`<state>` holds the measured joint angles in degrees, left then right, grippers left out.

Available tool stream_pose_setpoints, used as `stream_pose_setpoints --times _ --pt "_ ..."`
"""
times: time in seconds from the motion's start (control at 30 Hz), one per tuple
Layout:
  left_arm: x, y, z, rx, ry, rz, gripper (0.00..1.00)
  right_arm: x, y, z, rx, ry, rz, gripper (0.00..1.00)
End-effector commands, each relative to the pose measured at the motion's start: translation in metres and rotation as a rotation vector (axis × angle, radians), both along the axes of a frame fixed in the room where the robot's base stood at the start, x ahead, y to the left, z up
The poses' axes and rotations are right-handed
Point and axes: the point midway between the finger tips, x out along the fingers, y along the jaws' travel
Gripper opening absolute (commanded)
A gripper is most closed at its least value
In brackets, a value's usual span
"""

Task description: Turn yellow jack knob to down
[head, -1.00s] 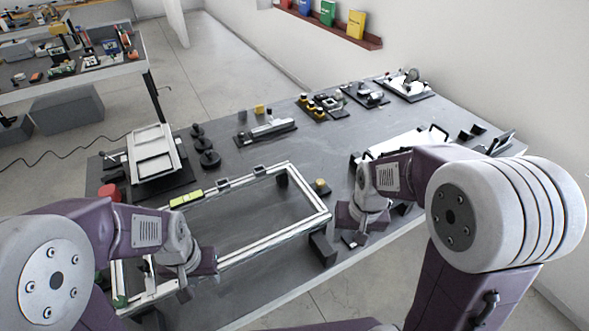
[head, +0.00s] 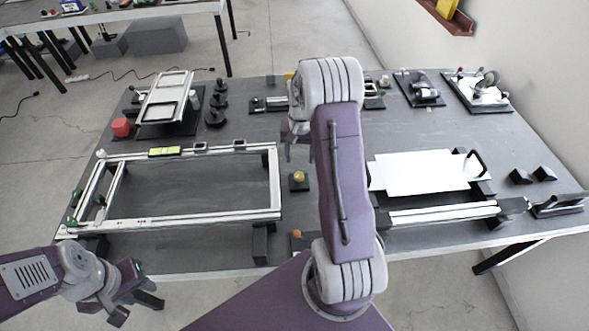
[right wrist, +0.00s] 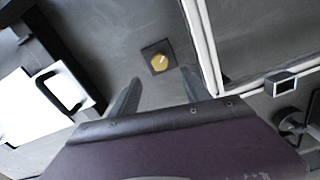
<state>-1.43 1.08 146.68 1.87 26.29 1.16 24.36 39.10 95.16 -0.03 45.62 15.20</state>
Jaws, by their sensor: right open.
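The yellow jack knob (head: 299,176) sits on a small dark square base on the table, just right of the pale rectangular frame. In the right wrist view the knob (right wrist: 159,62) shows a pale slanted mark on its top. My right gripper (head: 289,148) is above the table, behind the knob in the head view. It is open and empty, and in the right wrist view the knob lies just beyond the gap between its fingertips (right wrist: 160,77), not touched. My left gripper (head: 142,283) hangs off the table's front edge at lower left; its opening is unclear.
The pale rectangular frame (head: 190,220) lies left of the knob. White plates (head: 425,172) with a dark handle lie to the right. A small orange knob (head: 296,234) is near the front edge. Black round stacks (head: 215,117) stand behind the frame.

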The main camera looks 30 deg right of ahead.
Motion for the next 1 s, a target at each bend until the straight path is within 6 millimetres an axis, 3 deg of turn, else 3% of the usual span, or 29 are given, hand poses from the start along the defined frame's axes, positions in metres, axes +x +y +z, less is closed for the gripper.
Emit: stream_pose_setpoints --times 0.27,0.5,0.7,1.0 --pt "0.000 0.000 0.001 0.000 0.000 0.000 0.36 -0.003 -0.005 -0.010 0.002 0.005 -0.014 0.55" --pt "0.000 0.000 0.004 0.000 0.000 0.000 0.36 -0.004 -0.004 -0.060 0.003 0.007 -0.014 0.55" --pt "0.000 0.000 0.005 0.000 0.000 0.000 0.36 -0.003 -0.004 -0.086 0.002 0.004 -0.013 0.55" --pt "0.000 0.000 0.005 0.000 0.000 0.000 0.36 -0.002 -0.004 -0.092 0.001 0.001 -0.013 0.55"
